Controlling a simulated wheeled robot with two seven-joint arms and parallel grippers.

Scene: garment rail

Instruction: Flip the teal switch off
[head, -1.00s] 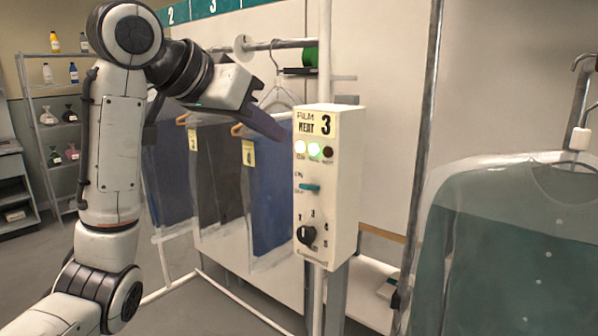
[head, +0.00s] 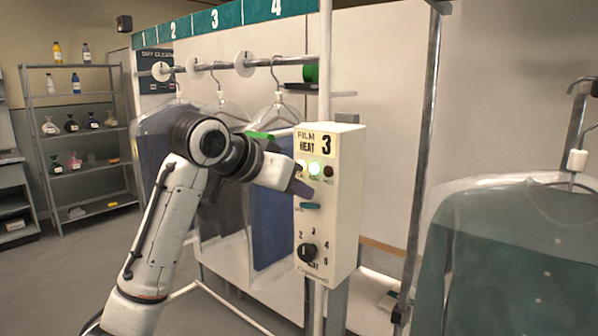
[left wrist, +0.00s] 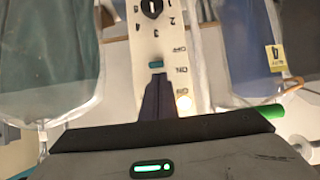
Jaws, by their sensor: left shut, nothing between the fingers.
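The teal switch (head: 310,206) is a small lever on the front of the cream control box (head: 343,225), between the lights and the black knob. It also shows in the left wrist view (left wrist: 156,63), where the box appears upside down. My left gripper (head: 300,188) is shut and empty, its dark fingers in front of the box just above the switch. In the left wrist view the fingertips (left wrist: 157,80) point at the switch and lie close to it. I cannot tell whether they touch. The gripper partly covers the leftmost light and the label beside the switch. My right gripper is out of view.
The black knob (head: 307,252) sits below the switch. Bagged garments hang on the rail (head: 200,68) behind my left arm. A bagged teal garment (head: 520,250) hangs at the right. A shelf (head: 85,95) of bottles stands far left.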

